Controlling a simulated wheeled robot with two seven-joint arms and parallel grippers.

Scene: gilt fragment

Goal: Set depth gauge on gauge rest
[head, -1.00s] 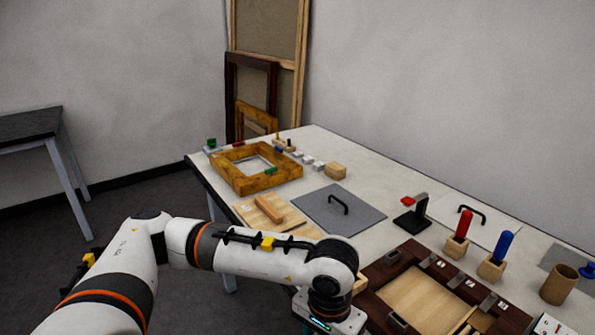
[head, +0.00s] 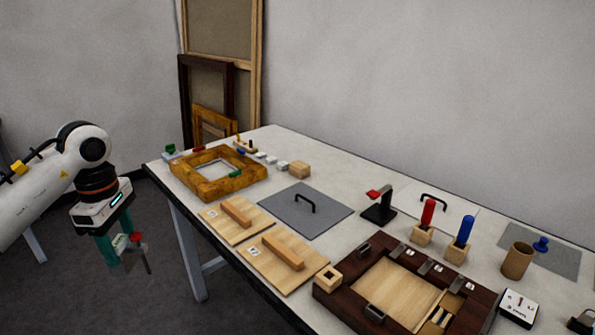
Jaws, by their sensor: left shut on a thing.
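My left gripper (head: 120,252) hangs beyond the table's left edge, over the floor, its teal fingers pointing down. It is shut on a small tool with a red knob (head: 136,238) and a dark, narrow lower part, which looks like the depth gauge; the fingers hide part of it. I cannot tell for sure which thing is the gauge rest. A small wooden block with a square hole (head: 328,279) stands at the left corner of the dark wooden tray and may be it. My right gripper is not in view.
The table (head: 345,165) holds a golden frame (head: 190,184), two wooden boards with handles (head: 290,272), a grey plate (head: 330,212), a black stand with a red top (head: 379,210), red and blue-handled tools in blocks, a dark tray (head: 345,298) and a wooden cup (head: 516,262).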

